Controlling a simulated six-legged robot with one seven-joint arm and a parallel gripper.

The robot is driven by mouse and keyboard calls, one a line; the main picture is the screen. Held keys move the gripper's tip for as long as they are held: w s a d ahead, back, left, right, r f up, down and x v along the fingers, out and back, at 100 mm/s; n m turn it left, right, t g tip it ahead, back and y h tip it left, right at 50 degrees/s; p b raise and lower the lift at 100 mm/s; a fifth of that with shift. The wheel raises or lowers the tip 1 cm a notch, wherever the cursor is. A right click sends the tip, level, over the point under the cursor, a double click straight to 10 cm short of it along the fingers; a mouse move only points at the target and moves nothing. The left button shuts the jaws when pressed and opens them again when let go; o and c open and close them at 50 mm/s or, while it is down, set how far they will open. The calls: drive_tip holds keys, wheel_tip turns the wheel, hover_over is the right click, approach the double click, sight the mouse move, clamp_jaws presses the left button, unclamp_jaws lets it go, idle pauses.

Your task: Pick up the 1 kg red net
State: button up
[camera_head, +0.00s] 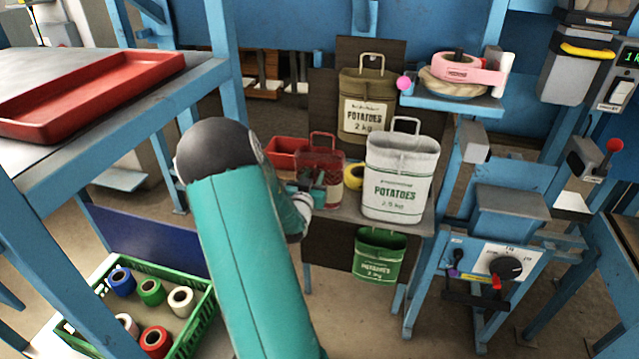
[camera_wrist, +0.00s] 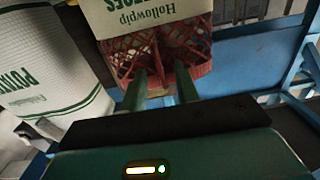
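The red net (camera_head: 329,164) is a small red mesh sack with a handle loop, upright on the grey shelf, its left and lower part hidden behind my gripper (camera_head: 308,186). In the wrist view the red net (camera_wrist: 190,40) fills the top middle, with a pale label lettered in green above red mesh. My gripper (camera_wrist: 162,80) has its two green fingers apart, with red mesh showing between and beyond the tips. I cannot tell whether the fingers touch the net.
A white potato sack (camera_head: 398,180) stands close right of the net, and an olive sack (camera_head: 366,105) behind it. A red bin (camera_head: 285,150) is at left, a yellow roll (camera_head: 353,176) at right. A green sack (camera_head: 377,256) hangs below the shelf.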

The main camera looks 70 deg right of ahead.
drive_tip(key=shift+w+d, duration=0.1)
drive_tip(key=shift+d, duration=0.05)
clamp_jaws()
drive_tip(key=shift+r, duration=0.1)
